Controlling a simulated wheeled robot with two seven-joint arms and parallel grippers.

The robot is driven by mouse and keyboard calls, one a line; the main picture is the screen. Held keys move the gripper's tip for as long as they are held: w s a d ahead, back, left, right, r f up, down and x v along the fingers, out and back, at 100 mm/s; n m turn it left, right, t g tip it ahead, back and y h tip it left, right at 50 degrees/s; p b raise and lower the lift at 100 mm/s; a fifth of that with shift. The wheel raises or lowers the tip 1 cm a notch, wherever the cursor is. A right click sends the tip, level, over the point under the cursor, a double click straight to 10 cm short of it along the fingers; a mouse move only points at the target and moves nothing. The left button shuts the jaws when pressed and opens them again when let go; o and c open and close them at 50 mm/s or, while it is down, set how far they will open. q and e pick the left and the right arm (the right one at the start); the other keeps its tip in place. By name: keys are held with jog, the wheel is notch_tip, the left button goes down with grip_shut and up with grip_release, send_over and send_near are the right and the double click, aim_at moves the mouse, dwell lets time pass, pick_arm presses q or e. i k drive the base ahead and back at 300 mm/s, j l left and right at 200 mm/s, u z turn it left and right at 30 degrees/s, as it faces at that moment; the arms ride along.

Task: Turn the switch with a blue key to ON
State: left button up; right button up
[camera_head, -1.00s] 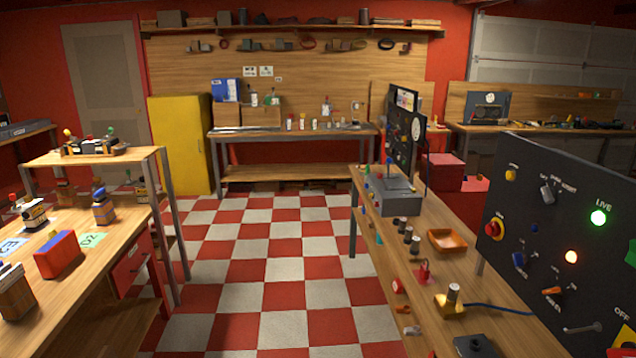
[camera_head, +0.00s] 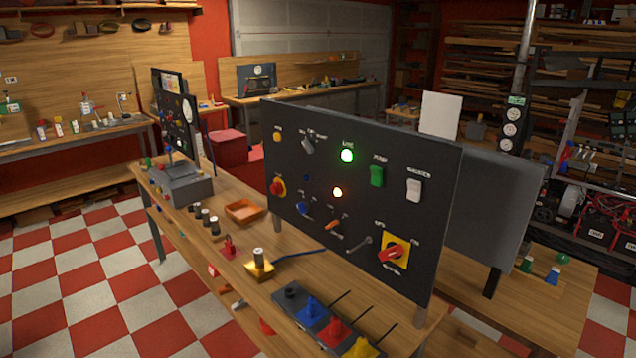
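A dark upright control panel (camera_head: 310,235) stands on the wooden bench in the middle of the head view. A switch with a blue handle or key (camera_head: 304,208) sits low on the panel's left half. Its labels are too small to read, so I cannot tell its position. A smaller blue part (camera_head: 306,178) sits above it. A lit green lamp (camera_head: 347,156) is near the top. Neither of my grippers is in view.
The bench (camera_head: 218,262) carries an orange tray (camera_head: 243,211), a yellow block with a cable (camera_head: 259,266), and a box of coloured controls (camera_head: 320,322) before the panel. A red-and-yellow rotary switch (camera_head: 393,253) is at its lower right. Checkered floor (camera_head: 75,275) lies open at left.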

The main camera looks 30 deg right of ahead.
aim_at(302, 207)
jog(key=z, duration=1.15)
